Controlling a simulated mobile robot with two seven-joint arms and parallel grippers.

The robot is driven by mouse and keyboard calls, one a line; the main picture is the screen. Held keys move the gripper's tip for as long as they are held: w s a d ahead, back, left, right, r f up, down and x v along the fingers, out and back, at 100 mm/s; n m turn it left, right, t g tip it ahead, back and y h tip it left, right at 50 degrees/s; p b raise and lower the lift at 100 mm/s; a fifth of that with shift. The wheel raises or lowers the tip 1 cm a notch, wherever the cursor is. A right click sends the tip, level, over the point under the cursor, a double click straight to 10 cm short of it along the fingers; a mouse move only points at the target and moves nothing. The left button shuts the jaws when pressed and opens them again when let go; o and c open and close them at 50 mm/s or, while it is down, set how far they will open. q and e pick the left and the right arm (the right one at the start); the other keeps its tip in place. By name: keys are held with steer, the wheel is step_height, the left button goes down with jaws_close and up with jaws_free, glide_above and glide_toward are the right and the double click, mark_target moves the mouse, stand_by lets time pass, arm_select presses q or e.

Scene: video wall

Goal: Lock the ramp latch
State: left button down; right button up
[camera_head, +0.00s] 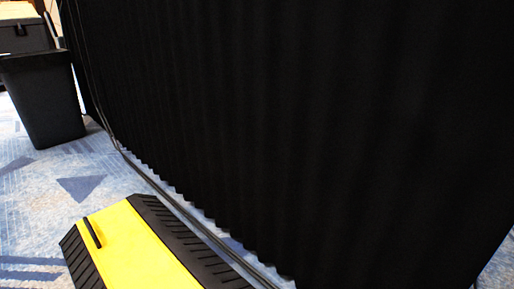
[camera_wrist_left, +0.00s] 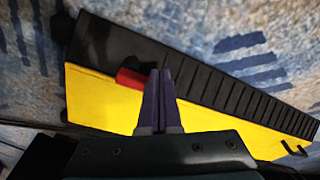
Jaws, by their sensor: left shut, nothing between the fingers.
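The ramp is a low yellow piece with black ribbed sides (camera_head: 130,240); it lies on the carpet at the bottom of the head view. A black bar handle (camera_head: 92,233) sits near its left edge. In the left wrist view the ramp's yellow top (camera_wrist_left: 95,97) and black side (camera_wrist_left: 210,78) cross the picture. A small red piece (camera_wrist_left: 130,78), apparently the latch, lies where yellow meets black. My left gripper (camera_wrist_left: 160,73) is shut and empty, its fingertips just right of the red piece; whether they touch it I cannot tell. My right gripper is in neither view.
A black pleated curtain (camera_head: 290,120) fills most of the head view behind the ramp. Cables (camera_head: 150,180) run along its foot. A black bin (camera_head: 43,98) and a dark case (camera_head: 25,35) stand at the upper left. Blue patterned carpet (camera_head: 35,215) is clear left of the ramp.

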arm_select(q)
steer(key=shift+w, duration=0.2)
steer(key=shift+w+d, duration=0.15)
steer(key=shift+w, duration=0.35)
steer(key=shift+w+d, duration=0.3)
steer(key=shift+w, duration=0.2)
stand_by(0.4)
steer(key=shift+w+d, duration=0.3)
steer(key=shift+d, duration=0.05)
